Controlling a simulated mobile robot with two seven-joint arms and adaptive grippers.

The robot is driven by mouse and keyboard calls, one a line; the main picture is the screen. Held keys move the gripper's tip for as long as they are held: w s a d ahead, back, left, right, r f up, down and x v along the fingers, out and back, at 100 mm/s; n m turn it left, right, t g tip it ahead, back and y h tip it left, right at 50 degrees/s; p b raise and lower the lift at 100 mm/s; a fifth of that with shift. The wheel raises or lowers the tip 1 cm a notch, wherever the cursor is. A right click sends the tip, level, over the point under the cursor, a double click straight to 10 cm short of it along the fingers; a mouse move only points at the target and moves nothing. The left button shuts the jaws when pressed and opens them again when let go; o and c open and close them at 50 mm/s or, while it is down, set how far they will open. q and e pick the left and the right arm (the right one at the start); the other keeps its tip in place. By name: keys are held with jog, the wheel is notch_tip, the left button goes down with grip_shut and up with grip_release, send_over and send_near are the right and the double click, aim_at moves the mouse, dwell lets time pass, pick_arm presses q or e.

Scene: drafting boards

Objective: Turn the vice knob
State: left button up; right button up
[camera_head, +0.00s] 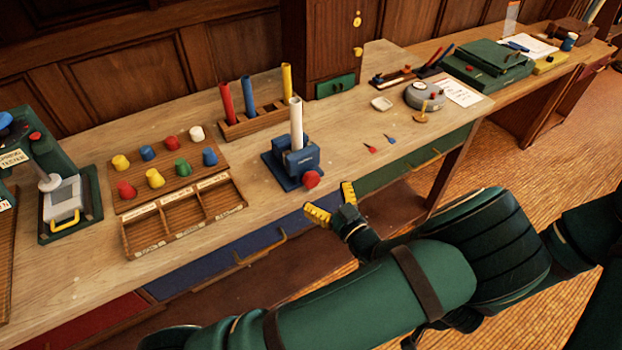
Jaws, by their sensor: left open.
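A small blue vice (290,162) stands near the front edge of the wooden bench, in the middle of the head view. Its round red knob (312,179) faces the front of the bench. A white tube (296,122) stands upright in the vice. My left gripper (328,199) has two yellow fingertips, spread apart with nothing between them. It is just in front of the bench edge, a little below and to the right of the knob in the picture, and appears apart from it. My right gripper does not show.
Left of the vice are a rack of coloured knobs (154,179) and a divided wooden tray (182,216). Behind it, a wooden holder (250,122) carries coloured tubes. Two small darts (371,149) lie right of it. A drawer handle (261,250) projects below the bench edge.

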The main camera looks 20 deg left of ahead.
aim_at(314, 183)
pick_arm(q)
jog(key=x, duration=0.7)
jog(key=shift+c, duration=0.3)
jog(key=c, duration=1.1)
